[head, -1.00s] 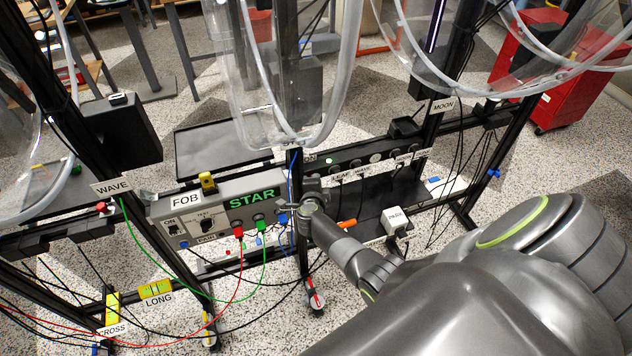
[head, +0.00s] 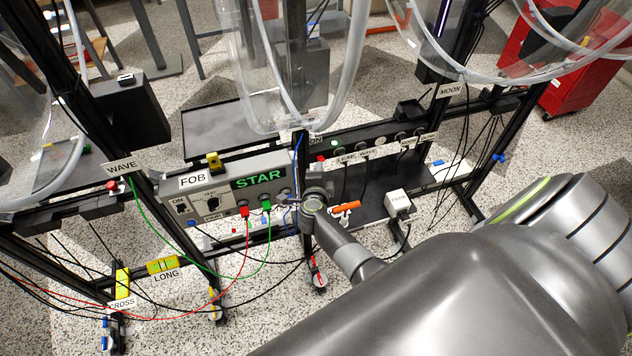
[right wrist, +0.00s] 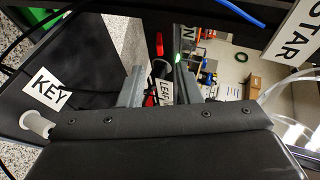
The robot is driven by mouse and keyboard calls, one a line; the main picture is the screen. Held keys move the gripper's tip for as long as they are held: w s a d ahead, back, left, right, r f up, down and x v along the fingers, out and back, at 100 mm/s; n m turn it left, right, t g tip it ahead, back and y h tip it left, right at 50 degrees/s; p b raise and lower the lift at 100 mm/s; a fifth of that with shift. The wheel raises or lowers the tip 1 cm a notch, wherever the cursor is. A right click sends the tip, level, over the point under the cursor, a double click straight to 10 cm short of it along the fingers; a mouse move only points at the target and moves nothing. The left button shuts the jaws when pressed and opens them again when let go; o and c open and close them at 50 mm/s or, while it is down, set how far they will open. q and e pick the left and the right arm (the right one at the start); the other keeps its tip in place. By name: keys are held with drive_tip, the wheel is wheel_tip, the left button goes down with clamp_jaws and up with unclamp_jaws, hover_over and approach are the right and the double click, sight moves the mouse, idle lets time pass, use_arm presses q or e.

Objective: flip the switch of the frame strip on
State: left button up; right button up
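The frame strip (head: 378,141) is a long dark power strip fixed to the black frame right of the STAR box. Its left end bears a partly covered ON label (head: 316,141), a red switch (head: 320,158) and a glowing green light (head: 334,144). The light also shows in the right wrist view (right wrist: 187,61), near a red part (right wrist: 159,43). My right gripper (head: 308,196) is just below the strip's left end in the head view. My left gripper is out of view.
The FOB box with the STAR display (head: 258,178) and colored plugs stands left of my right gripper. Hanging cables and a black post crowd this area. A white block (head: 397,202) and an orange-handled item (head: 346,207) lie on the lower shelf. A KEY label (right wrist: 43,88) is near the wrist.

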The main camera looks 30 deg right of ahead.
drive_tip(key=v, duration=1.1)
drive_tip(key=shift+p, duration=0.4)
drive_tip(key=s+a+f+n+y+b, duration=0.1)
drive_tip(key=s+f+n+y, duration=0.1)
drive_tip(key=s+f+n, duration=0.45)
drive_tip(key=s+f+n+g+y, duration=0.1)
drive_tip(key=s+f+n+y, duration=0.25)
drive_tip(key=f, duration=0.55)
drive_tip(key=s+a+f+n+y+b, duration=0.1)
drive_tip(key=s+f+n, duration=0.45)
drive_tip(key=f, duration=0.25)
drive_tip(key=s+d+f+n+g, duration=0.2)
drive_tip(key=s+f+n+g, duration=0.2)
drive_tip(key=s, duration=0.8)
drive_tip(key=s+d+f+n+g, duration=0.3)
drive_tip(key=s+f, duration=0.4)
drive_tip(key=s, duration=0.5)
drive_tip(key=shift+s+f+n+g+y+b, duration=0.35)
drive_tip(key=shift+s+g+y+b, duration=0.1)
drive_tip(key=shift+g, duration=0.35)
drive_tip(key=shift+w+d, duration=0.1)
drive_tip(key=shift+d, duration=0.05)
